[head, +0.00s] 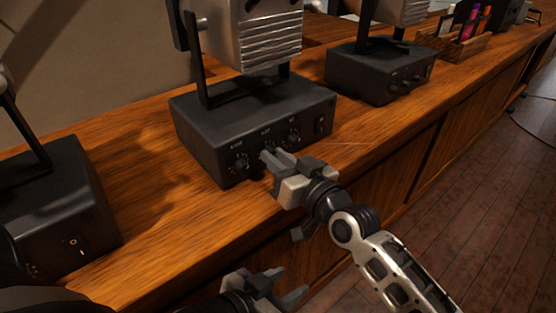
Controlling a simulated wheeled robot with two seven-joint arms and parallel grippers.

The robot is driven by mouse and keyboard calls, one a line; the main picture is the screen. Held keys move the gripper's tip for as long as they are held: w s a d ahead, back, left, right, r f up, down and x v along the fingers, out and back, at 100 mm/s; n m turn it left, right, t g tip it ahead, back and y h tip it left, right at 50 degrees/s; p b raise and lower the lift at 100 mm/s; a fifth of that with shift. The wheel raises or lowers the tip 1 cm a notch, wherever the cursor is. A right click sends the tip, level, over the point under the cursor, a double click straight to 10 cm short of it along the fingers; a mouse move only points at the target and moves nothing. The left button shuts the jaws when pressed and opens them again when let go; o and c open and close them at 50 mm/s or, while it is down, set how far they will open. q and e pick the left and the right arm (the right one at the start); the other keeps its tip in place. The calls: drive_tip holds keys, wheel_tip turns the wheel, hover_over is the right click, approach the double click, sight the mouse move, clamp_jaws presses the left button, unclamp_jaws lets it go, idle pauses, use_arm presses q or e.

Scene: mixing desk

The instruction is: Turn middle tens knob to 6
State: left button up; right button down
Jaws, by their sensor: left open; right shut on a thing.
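The middle dark box (205,140) stands on the wooden desk with a row of knobs on its front. The left knob (240,162) and the right knob (293,137) show beside my gripper. The tens knob, between them, is mostly hidden behind my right gripper (267,159), which is at the panel and shut on it. The knob's setting cannot be read. My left gripper (283,287) is open and empty, low at the bottom of the view in front of the desk, apart from the box.
A rocker switch (319,125) sits at the panel's right end. A metal lamp-like head (255,35) stands over the middle box. Similar boxes stand at the left (60,205) and the back right (370,72). A wooden holder (466,47) stands beyond. Desk top between boxes is clear.

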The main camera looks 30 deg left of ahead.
drive_tip(key=shift+f+m, duration=0.1)
drive_tip(key=shift+m, duration=0.2)
drive_tip(key=c, duration=1.3)
unclamp_jaws()
drive_tip(key=shift+d, duration=0.1)
drive_tip(key=v, duration=1.6)
drive_tip(key=shift+r+p, duration=0.25)
drive_tip(key=shift+p, duration=0.15)
